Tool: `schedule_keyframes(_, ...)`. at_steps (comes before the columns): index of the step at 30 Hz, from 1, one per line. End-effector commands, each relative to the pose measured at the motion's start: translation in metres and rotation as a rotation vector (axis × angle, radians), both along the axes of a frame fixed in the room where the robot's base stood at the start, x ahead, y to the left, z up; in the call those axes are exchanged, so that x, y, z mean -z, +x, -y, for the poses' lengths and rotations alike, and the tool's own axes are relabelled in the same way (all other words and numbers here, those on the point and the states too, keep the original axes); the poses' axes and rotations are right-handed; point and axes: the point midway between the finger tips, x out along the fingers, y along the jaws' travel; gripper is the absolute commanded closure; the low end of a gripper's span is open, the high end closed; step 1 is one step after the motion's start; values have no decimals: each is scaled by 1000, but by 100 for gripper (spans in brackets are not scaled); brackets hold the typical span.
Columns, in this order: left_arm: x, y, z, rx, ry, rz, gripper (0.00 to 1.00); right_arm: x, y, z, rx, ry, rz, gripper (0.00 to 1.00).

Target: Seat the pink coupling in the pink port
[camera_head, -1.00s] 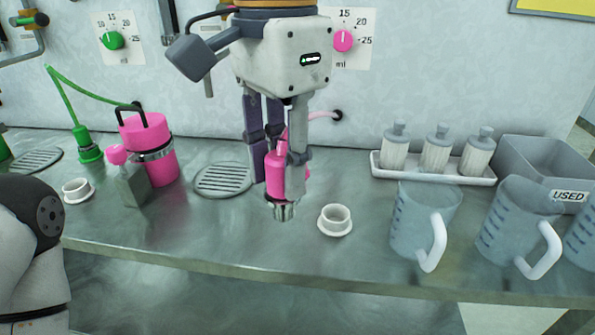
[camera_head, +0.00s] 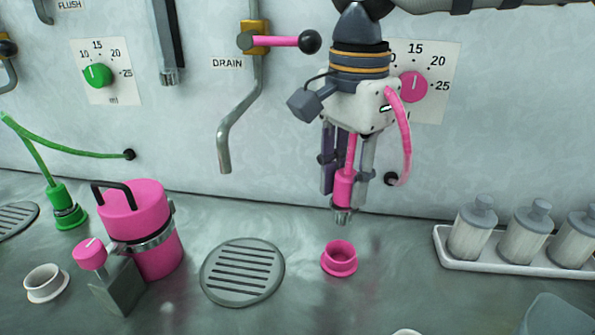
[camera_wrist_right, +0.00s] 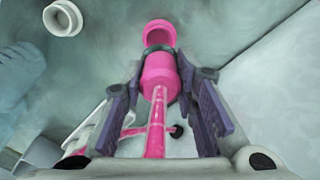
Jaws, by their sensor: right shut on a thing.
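The pink coupling (camera_head: 343,187), with a metal collar at its lower end, hangs upright from a pink hose. My right gripper (camera_head: 346,180) is shut on it; the wrist view shows the coupling (camera_wrist_right: 158,73) between both purple-grey fingers (camera_wrist_right: 160,92). The pink port (camera_head: 339,260) is an open, flanged cup on the counter, below the coupling in the head view, with a visible gap. In the wrist view the port (camera_wrist_right: 159,34) shows just past the coupling's end, its mouth partly hidden. My left gripper is not in view.
A round drain grate (camera_head: 242,271) lies left of the port, with a pink canister (camera_head: 146,235) beyond it. A white tray (camera_head: 520,267) of bottles stands right. A drain pipe (camera_head: 228,140) hangs from the wall. A white port (camera_head: 46,282) sits far left.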

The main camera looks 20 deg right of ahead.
Motion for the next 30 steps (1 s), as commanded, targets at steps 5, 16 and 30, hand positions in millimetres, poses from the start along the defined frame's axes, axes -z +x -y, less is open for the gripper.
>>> schedule_keyframes(5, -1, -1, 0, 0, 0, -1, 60, 7, -3, 7, 9, 3, -5, 100)
schedule_keyframes(16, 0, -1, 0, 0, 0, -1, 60, 44, -2, 7, 10, 2, -4, 100)
schedule_keyframes(30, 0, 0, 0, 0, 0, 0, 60, 51, -2, 7, 10, 4, -2, 100)
